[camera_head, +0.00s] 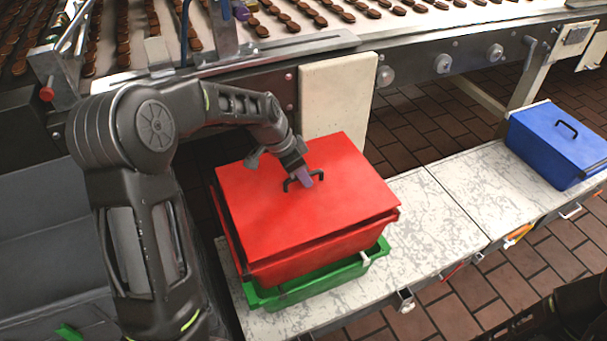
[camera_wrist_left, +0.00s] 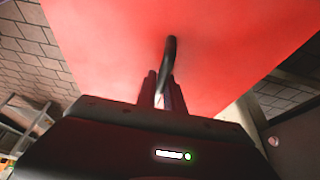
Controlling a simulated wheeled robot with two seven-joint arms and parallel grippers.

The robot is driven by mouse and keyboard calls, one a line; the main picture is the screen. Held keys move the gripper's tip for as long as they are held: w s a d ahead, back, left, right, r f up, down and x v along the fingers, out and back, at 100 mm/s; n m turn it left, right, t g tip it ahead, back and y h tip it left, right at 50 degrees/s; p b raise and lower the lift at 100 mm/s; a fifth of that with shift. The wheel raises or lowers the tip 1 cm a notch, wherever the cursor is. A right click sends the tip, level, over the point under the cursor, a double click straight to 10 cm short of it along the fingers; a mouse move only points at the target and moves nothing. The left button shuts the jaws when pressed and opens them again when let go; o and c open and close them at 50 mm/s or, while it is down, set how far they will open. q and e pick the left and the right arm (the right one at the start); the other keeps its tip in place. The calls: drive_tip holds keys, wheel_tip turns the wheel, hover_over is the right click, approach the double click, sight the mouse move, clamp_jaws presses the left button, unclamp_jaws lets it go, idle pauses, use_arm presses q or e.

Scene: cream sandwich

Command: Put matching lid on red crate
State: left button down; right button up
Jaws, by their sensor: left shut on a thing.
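The red lid (camera_head: 330,205) lies over the top of the red crate (camera_head: 310,265). It looks slightly turned against the crate, and its near right edge overhangs; I cannot tell whether it is fully seated. The red crate stands in a green crate (camera_head: 330,285) on the light table. My left gripper (camera_head: 304,178) is at the middle of the lid, shut on its black handle (camera_head: 290,184). In the left wrist view the lid (camera_wrist_left: 230,45) fills the top, with the handle (camera_wrist_left: 171,55) between the fingers. Only a dark part of my right arm shows at the lower right.
A blue crate with a blue lid (camera_head: 550,140) stands at the right end of the marbled table (camera_head: 440,225). A conveyor with rows of brown cookies (camera_head: 290,20) runs along the back. A cream panel (camera_head: 338,97) stands just behind the red lid. The table between the crates is clear.

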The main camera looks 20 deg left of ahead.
sight(303, 186)
use_arm(q)
drive_tip(key=shift+f+b, duration=1.5)
drive_tip(key=shift+f, duration=0.45)
drive_tip(key=c, duration=1.4)
unclamp_jaws()
drive_tip(key=shift+o, duration=0.2)
drive_tip(key=v, duration=0.7)
drive_tip(key=shift+s+a+r+p, duration=0.1)
drive_tip(key=shift+r+p, duration=0.25)
